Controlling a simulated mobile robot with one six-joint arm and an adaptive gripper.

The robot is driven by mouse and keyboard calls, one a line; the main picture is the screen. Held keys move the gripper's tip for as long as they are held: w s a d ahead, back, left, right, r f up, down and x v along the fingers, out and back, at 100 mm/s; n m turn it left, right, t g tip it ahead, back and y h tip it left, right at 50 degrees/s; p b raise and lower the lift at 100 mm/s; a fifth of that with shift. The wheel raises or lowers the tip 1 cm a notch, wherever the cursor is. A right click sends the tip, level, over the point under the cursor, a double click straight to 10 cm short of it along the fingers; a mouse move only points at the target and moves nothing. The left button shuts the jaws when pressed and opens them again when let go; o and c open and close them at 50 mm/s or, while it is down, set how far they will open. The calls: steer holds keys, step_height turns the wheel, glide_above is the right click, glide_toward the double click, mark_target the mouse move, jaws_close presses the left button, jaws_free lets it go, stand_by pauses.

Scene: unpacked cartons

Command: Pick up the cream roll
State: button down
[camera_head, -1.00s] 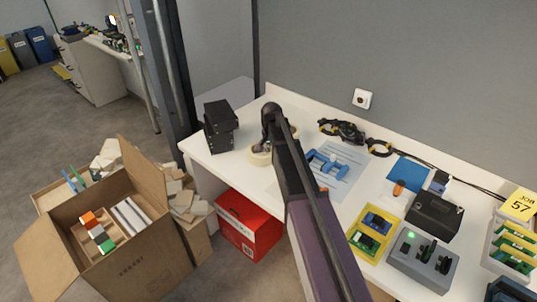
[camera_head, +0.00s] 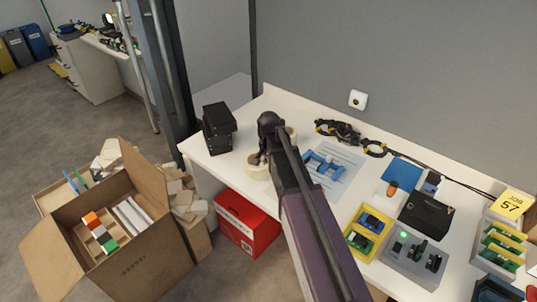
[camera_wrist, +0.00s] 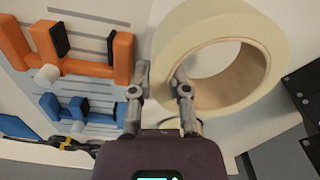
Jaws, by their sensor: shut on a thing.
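The cream roll (camera_wrist: 258,34) is a wide ring of tape with a tan core, large at the top of the wrist view. My gripper (camera_wrist: 160,92) is shut on the near left part of its wall, one finger outside and one in the hole. In the head view the cream roll (camera_head: 256,168) shows on both sides of my gripper, over the left part of the white table (camera_head: 204,160). My arm hides its middle. I cannot tell whether it touches the table.
Black boxes (camera_head: 218,128) stand left of the roll. A blue part (camera_head: 323,163) lies on a printed sheet to its right; an orange part (camera_wrist: 80,68) lies near it. Yellow and grey trays fill the table's right. An open carton (camera_head: 130,265) stands on the floor.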

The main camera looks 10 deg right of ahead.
steer(key=s, duration=0.2)
steer(key=s+a, duration=0.1)
steer(key=s, duration=0.2)
steer(key=shift+s+a+r, duration=0.25)
steer(key=shift+s+r, duration=0.05)
steer(key=shift+s, duration=0.1)
stand_by(0.4)
